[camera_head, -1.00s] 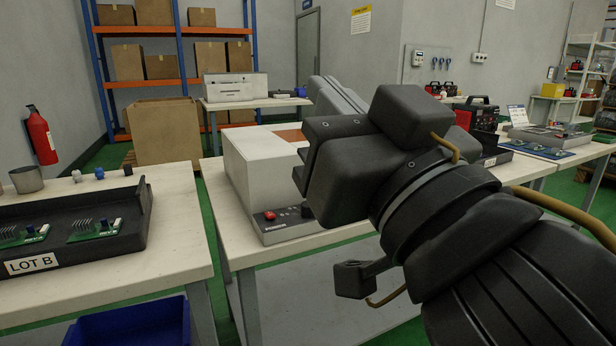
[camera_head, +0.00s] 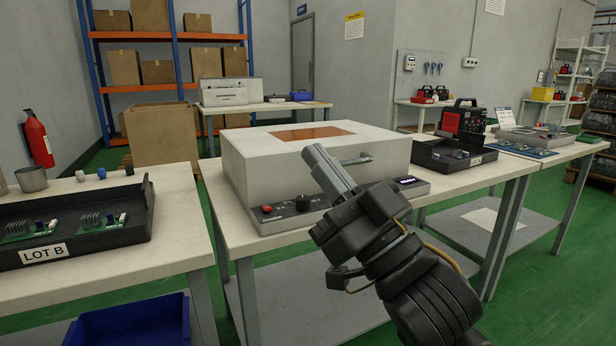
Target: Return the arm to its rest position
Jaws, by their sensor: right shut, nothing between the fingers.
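My right gripper (camera_head: 330,172) shows in the head view, coming in from the lower right. Its grey fingers are together with nothing between them, and they point up and to the left. It is in front of the white box-shaped machine (camera_head: 262,165) and hides part of its front panel. I cannot tell whether the fingers touch the machine. My right arm runs down to the bottom edge of the view. My left gripper is not in view.
A black tray marked LOT B (camera_head: 128,235) with green circuit boards lies on the left table. A blue bin (camera_head: 130,325) is below it. Another black tray (camera_head: 432,152) stands right of the machine. Green floor (camera_head: 540,290) is open at the lower right.

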